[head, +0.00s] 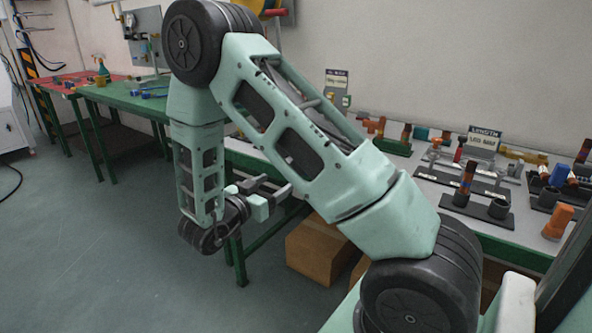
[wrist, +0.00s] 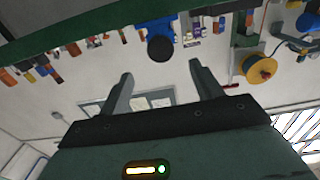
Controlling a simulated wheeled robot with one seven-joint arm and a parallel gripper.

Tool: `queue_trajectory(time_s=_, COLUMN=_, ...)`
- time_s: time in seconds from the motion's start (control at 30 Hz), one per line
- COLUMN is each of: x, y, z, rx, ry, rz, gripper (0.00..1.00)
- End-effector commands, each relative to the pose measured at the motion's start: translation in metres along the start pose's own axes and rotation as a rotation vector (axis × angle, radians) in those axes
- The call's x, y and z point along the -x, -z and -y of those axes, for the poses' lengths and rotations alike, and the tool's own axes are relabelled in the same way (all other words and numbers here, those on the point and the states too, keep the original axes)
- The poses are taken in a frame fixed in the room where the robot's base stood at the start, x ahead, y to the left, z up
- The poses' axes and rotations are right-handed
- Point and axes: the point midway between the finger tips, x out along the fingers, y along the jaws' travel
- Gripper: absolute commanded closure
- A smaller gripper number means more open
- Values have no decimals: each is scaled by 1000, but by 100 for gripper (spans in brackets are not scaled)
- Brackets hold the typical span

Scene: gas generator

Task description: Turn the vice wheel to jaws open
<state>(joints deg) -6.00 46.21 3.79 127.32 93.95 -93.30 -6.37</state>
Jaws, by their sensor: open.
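My gripper (head: 277,187) is in front of the grey workbench in the head view, its jaws apart and empty. In the wrist view my gripper (wrist: 160,72) shows two spread fingers with nothing between them. A blue body with a dark round part (wrist: 160,46), which may be the vice and its wheel, hangs from the dark green bench edge in the upside-down wrist view. It lies beyond the fingertips, apart from them. I cannot make out the vice in the head view, where my arm covers part of the bench.
The grey bench (head: 420,175) carries several fittings and stands on the right. A cardboard box (head: 318,250) sits under it. A green table (head: 125,95) stands at the back left. A yellow reel (wrist: 258,68) shows in the wrist view. The floor (head: 110,260) at left is clear.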

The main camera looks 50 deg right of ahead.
Motion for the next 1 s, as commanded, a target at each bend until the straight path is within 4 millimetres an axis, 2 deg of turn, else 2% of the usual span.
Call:
queue_trajectory(time_s=0.03, x=-12, y=0, z=-1, rx=-1, ry=-4, rz=1, gripper=35)
queue_trajectory(time_s=0.3, x=-67, y=0, z=0, rx=-1, ry=-3, rz=1, gripper=35)
queue_trajectory(time_s=0.5, x=-98, y=0, z=0, rx=-2, ry=0, rz=1, gripper=35)
queue_trajectory(time_s=0.7, x=-113, y=-1, z=1, rx=-1, ry=2, rz=2, gripper=35)
queue_trajectory(time_s=1.0, x=-115, y=0, z=1, rx=-1, ry=3, rz=2, gripper=35)
